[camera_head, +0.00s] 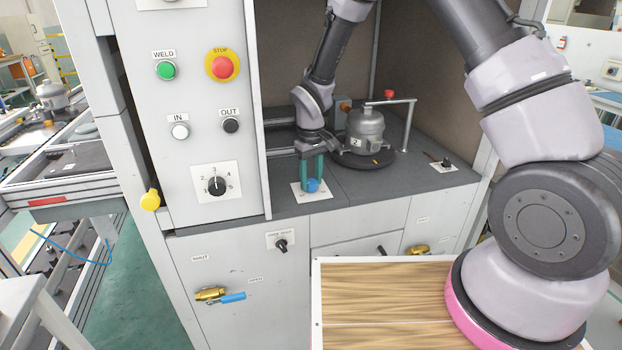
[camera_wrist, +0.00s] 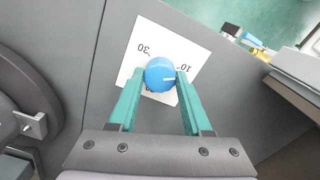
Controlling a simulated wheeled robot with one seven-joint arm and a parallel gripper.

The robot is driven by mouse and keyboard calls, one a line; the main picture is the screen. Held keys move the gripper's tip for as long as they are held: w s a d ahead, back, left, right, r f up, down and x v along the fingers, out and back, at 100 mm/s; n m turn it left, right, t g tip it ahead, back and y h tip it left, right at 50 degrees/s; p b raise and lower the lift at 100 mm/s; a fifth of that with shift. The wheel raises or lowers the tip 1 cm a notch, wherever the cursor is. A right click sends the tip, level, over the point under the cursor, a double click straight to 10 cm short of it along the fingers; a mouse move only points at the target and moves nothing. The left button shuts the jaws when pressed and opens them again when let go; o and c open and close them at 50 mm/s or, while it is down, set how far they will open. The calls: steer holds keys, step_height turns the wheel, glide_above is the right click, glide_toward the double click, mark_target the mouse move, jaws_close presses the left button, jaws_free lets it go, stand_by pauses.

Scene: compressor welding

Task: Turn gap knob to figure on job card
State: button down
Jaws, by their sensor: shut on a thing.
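The gap knob (camera_wrist: 160,74) is round and blue, with a white pointer line on its right side in the wrist view. The pointer line lies close to the 10. My gripper (camera_wrist: 160,78) has its teal fingers shut on the knob, one on each side. In the head view my gripper (camera_head: 312,180) reaches down onto the knob (camera_head: 313,186) on the bench. I cannot make out a job card in either view.
A grey compressor (camera_head: 365,130) with a small label stands on a dark round base (camera_head: 366,160) right of my gripper. A bent metal rod (camera_head: 407,125) rises beside it. The left panel (camera_head: 199,100) carries buttons and a numbered selector (camera_head: 216,186). A wooden board (camera_head: 385,290) lies in front.

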mark_target(311, 181)
steer(key=shift+c, duration=1.7)
jaws_free()
steer(key=shift+r, duration=0.15)
step_height(311, 181, up, 10)
steer(key=shift+r, duration=0.25)
steer(key=s+d+r+m+t+y, duration=0.1)
steer(key=s+d+r+m+t, duration=0.15)
steer(key=d+r, duration=0.55)
steer(key=s+d+r+m+t, duration=0.1)
steer(key=s+d+r+m, duration=0.15)
steer(key=d+r, duration=0.6)
steer(key=s+d+r+m+t, duration=0.2)
steer(key=s+d+r+m, duration=0.1)
steer(key=s, duration=0.4)
steer(key=s+d+r+m+t+y, duration=0.1)
steer(key=s+d+r+m, duration=0.2)
steer(key=s+d+r, duration=0.2)
steer(key=s+r, duration=0.3)
steer(key=shift+d+t, duration=0.3)
steer(key=shift+t, duration=0.05)
